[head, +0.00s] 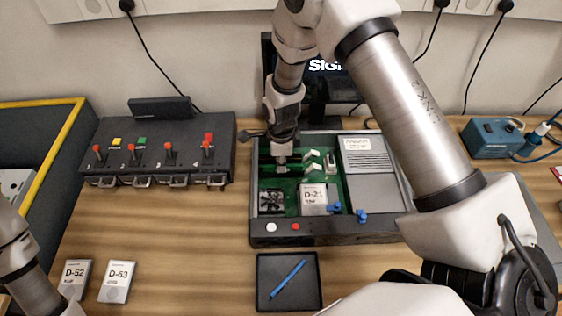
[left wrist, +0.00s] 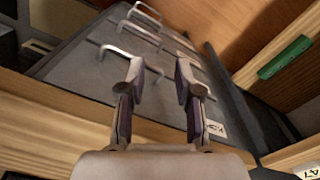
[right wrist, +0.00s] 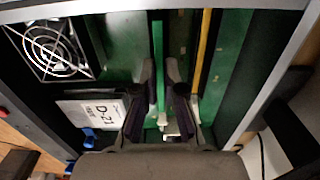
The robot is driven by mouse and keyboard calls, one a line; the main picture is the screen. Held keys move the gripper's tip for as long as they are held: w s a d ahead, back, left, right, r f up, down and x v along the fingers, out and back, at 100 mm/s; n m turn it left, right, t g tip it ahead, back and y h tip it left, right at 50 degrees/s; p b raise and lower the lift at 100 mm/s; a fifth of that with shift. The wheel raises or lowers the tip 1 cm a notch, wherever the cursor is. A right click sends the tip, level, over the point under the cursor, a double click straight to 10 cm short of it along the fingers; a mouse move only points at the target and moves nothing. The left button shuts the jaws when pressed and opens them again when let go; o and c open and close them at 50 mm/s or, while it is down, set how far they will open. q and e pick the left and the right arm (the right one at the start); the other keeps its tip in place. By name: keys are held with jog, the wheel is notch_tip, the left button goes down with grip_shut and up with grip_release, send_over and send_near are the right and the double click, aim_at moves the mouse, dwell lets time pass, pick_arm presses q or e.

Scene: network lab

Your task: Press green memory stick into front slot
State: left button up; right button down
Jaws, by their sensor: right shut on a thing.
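My right gripper (head: 282,162) reaches down into the open chassis (head: 375,228) at its back left. In the right wrist view, my right gripper (right wrist: 160,68) is shut on the upright green memory stick (right wrist: 158,42), a thin strip between the fingers. A yellow strip (right wrist: 205,45) runs parallel to it, one row further back. White latches (head: 312,168) stand tilted at the right ends of the slots. The slot under the stick is hidden by the fingers, and I cannot tell how deep the stick sits. My left gripper (left wrist: 157,75) is open and empty.
A card marked D-21 (head: 314,197) and a fan (head: 271,202) lie in front of the slots. A dark tray with a blue pen (head: 288,279) is before the chassis. A switch box (head: 165,150) stands left. Cards D-52 (head: 74,278) and D-63 (head: 117,281) lie front left.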

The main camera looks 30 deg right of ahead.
jog(key=shift+f, duration=0.2)
jog(key=c, duration=1)
grip_release()
jog(key=shift+o, duration=0.2)
notch_tip(320, 180, up, 8)
jog(key=p, duration=0.6)
jog(key=shift+s, duration=0.1)
